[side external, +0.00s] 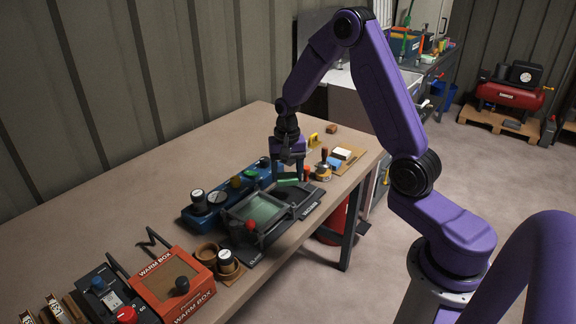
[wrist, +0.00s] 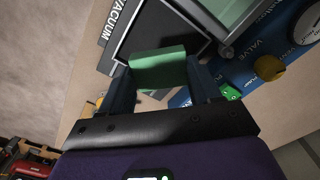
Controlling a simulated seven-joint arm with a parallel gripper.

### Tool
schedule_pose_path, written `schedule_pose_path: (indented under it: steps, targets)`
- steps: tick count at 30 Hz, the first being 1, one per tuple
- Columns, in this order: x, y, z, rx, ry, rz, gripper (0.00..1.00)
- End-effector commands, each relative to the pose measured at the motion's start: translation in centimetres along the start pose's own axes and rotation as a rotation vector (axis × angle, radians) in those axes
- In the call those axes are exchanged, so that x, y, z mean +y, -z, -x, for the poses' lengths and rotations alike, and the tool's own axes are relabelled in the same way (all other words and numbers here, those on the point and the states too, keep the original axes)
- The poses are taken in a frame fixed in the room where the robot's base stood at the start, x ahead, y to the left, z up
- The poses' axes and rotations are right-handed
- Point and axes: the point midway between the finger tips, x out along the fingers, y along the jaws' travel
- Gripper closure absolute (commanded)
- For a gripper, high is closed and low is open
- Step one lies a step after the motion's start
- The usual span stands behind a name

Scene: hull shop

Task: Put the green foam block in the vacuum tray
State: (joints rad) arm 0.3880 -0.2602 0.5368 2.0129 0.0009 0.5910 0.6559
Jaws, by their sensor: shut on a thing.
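My gripper (side external: 290,172) is shut on the green foam block (wrist: 158,72), which sits between its two fingers in the wrist view. The block also shows as a green patch below the gripper in the side view (side external: 287,183). The dark vacuum tray (wrist: 150,32), with a VACUUM label beside it, lies beyond the block in the wrist view. In the side view the tray (side external: 301,199) is at the right part of the vacuum unit, just below the gripper. Whether the block touches the tray, I cannot tell.
A clear-lidded frame (side external: 262,211) with a red knob (side external: 250,224) adjoins the tray. A blue valve panel (side external: 215,203) runs behind. Small tools and a board (side external: 346,157) lie to the right. An orange warm box (side external: 172,284) stands front left. The table's back left is clear.

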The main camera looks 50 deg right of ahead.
Motion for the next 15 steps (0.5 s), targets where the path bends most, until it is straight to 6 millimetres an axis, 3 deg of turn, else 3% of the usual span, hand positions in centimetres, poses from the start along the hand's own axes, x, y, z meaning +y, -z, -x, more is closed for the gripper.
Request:
schedule_pose_path:
  steps: [15]
  targets:
    - [0.0,0.0,-4.4,-0.001,-0.001,0.000,0.64]
